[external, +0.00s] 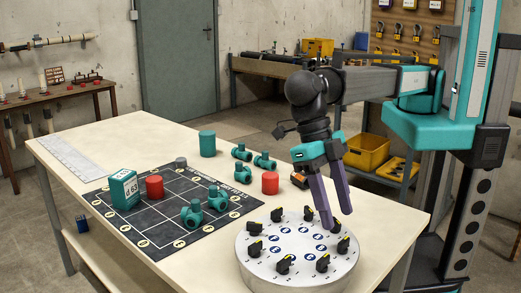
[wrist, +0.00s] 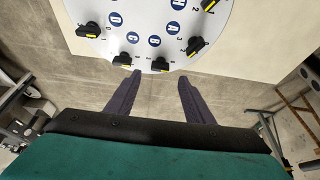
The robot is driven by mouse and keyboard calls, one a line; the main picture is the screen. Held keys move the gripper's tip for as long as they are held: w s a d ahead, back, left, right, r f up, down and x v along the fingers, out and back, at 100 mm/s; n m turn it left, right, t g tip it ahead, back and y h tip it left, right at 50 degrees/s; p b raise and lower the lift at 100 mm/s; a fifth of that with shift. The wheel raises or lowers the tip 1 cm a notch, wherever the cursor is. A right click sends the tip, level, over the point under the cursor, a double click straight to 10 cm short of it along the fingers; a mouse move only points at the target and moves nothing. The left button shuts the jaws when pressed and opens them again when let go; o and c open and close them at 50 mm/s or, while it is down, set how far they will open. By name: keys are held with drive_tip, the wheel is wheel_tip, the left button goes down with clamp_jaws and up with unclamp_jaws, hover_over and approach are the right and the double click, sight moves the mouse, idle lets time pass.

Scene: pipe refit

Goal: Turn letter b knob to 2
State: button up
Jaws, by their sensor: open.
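A round pale dial plate (external: 300,284) with a ring of black knobs stands at the front right of the table. Its blue letter badges show in the wrist view, among them badge B (wrist: 154,40). The black knob (wrist: 160,62) just outward of B has a yellow pointer line lying roughly across the picture; its number is too small to read surely. My gripper (wrist: 159,75) is open and empty, its two purple fingers apart, with the B knob just beyond and between their tips. In the external view my gripper (external: 337,217) points down at the plate's far right edge.
Neighbouring knobs sit close by at badges C (wrist: 121,59) and A (wrist: 195,46). A dark gridded mat (external: 165,215) bears a teal block, red cylinder and pipe fittings. More fittings and a red cylinder (external: 270,183) lie behind the plate.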

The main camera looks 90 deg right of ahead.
sight(344, 240)
drive_tip(key=shift+p+x, duration=0.75)
drive_tip(key=shift+x, duration=2.2)
drive_tip(key=shift+c, duration=0.2)
drive_tip(key=c, duration=1)
